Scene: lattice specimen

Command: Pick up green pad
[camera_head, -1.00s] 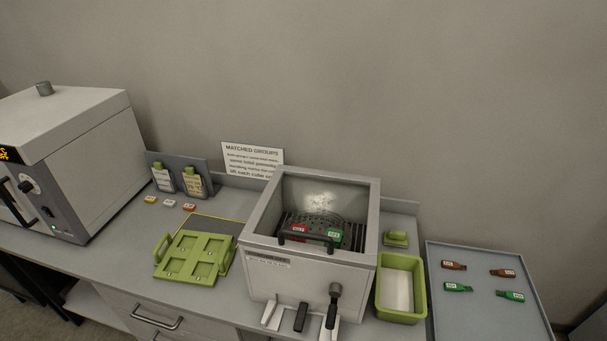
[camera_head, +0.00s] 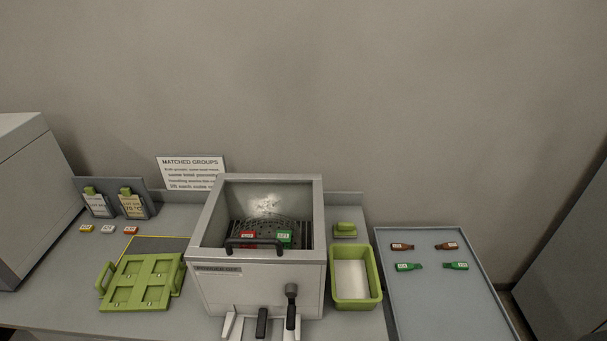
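A small green pad-like block (camera_head: 345,229) with a raised top sits on the counter behind the green-rimmed bin, right of the open metal box. It appears to be the green pad and stands clear of the bin's rim. Neither of my grippers shows in the head view.
The open metal box (camera_head: 257,285) holds a red and a green tagged piece; levers stand at its front. The green bin (camera_head: 372,302) is right of it. A grey tray (camera_head: 430,310) with tagged pieces lies farther right. A green carrier tray (camera_head: 140,284) lies left.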

